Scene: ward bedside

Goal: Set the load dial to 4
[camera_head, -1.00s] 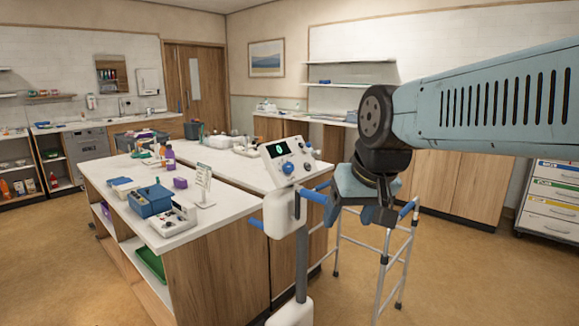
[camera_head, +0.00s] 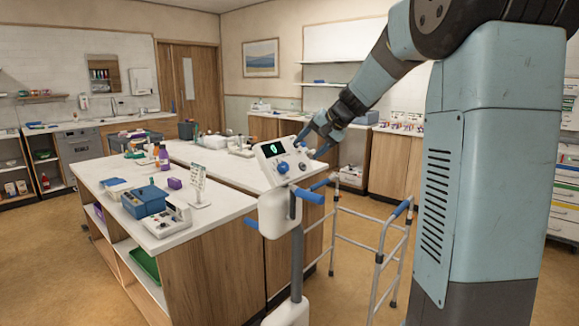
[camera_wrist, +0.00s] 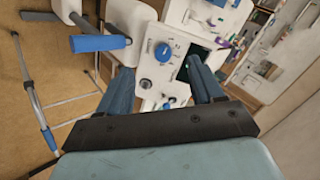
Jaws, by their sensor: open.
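The white control box (camera_head: 268,180) stands on a grey post at the corner of the island. Its sloped face carries a dark display with a green digit that looks like 0, and a blue dial (camera_head: 283,168) below it. My gripper (camera_head: 318,138) is open beside the upper right edge of the box. In the wrist view, the blue dial (camera_wrist: 164,50) lies ahead between the two open blue fingers (camera_wrist: 158,66), apart from them. A grey knob (camera_wrist: 146,83) shows nearer. The dial's scale markings are too small to read.
A walking frame (camera_head: 375,235) stands right of the post. Blue-ended handles (camera_head: 308,195) stick out below the box. Open floor lies at the left.

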